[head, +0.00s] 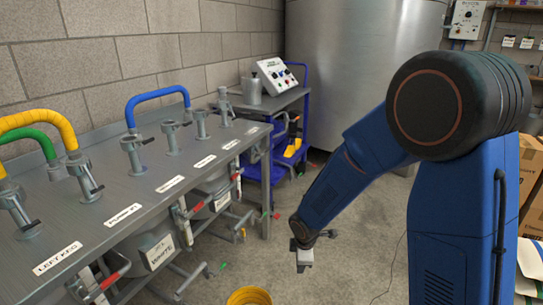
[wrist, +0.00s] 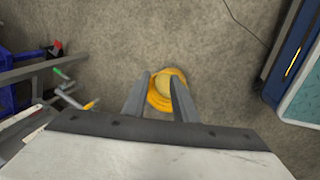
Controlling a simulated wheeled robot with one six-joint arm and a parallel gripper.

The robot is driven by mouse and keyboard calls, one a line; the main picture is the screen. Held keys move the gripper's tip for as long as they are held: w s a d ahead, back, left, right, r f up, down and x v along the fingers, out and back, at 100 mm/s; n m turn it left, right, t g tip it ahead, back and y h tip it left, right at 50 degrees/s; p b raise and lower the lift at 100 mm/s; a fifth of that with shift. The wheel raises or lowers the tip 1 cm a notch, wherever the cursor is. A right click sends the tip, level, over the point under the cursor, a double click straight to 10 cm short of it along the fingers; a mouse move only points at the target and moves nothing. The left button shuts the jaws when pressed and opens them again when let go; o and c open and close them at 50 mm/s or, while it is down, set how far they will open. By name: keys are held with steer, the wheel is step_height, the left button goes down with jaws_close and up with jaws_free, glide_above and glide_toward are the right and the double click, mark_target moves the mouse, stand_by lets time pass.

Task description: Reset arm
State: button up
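My gripper (head: 303,256) hangs low over the floor on my blue arm, to the right of the metal bench in the head view. In the wrist view my gripper (wrist: 160,84) points down with its two grey fingers apart and nothing visible between them but floor and a bucket below. The yellow bucket (wrist: 167,76) stands on the floor beyond the fingertips. Its rim also shows at the bottom edge of the head view (head: 249,297).
A grey bench (head: 110,225) with labels, taps and yellow, green and blue hoses runs along the left. A blue cart (head: 262,172) and a large steel tank (head: 360,70) stand behind. Cardboard boxes (head: 532,165) are at the right. The concrete floor between is mostly clear; a thin cable (head: 388,265) lies there.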

steer(key=s+d+r+m+t, duration=0.1)
steer(key=s+d+r+m, duration=0.4)
steer(key=r, duration=0.4)
steer(key=s+d+r+m, duration=0.4)
steer(key=d+r, duration=0.4)
steer(key=r, duration=0.1)
steer(key=s+d+r+m, duration=0.3)
steer(key=s+r+m, duration=0.1)
steer(key=s, duration=0.5)
steer(key=s+d+r+m+t, duration=0.1)
steer(key=s+d+r+m, duration=0.2)
steer(key=s, duration=0.6)
steer(key=shift+r+m, duration=0.8)
